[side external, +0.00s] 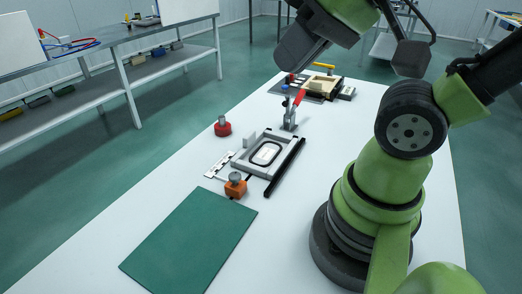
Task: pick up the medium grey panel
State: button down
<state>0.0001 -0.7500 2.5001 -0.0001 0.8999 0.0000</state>
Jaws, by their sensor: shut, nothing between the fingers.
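A light grey frame-like fixture (247,163) lies on the white table near the middle. Inside it is a small grey panel (266,153) with a dark rounded outline around a paler centre. I cannot tell for certain that this is the medium grey panel. A flat dark grey piece (314,86) also lies at the far end of the table. My green and dark arm reaches in from the right and top, well above the table. My gripper's fingers do not show.
A red-handled clamp (297,101) stands behind the fixture. A black bar (285,167) runs along its right side. A red knob (222,127) and an orange block (236,186) stand nearby. A green mat (190,240) lies in front. A shelved bench (120,70) stands at left.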

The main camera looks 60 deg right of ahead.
jog(key=c, duration=1)
grip_release()
